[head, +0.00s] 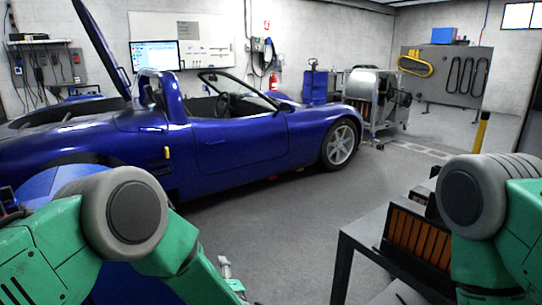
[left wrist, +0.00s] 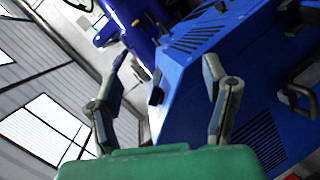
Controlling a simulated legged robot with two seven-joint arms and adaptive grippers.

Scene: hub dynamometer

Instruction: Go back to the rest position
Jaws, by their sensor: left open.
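My left gripper (left wrist: 164,66) is open in the left wrist view. Its two jointed grey fingers stand wide apart and nothing is between their pads. Behind them is a blue casing with vent slots (left wrist: 195,85); I see no contact with it. In the head view my left arm (head: 125,220) is bent at the lower left, and its gripper cannot be made out clearly there. My right arm (head: 475,200) is at the right edge, and its gripper is out of the picture.
A blue open-top car (head: 240,145) stands ahead and to the left. A dark-framed table (head: 345,270) with a bin of orange-brown slots (head: 415,240) is close at the lower right. Grey floor (head: 280,225) between car and table is clear. A yellow post (head: 481,132) stands further back.

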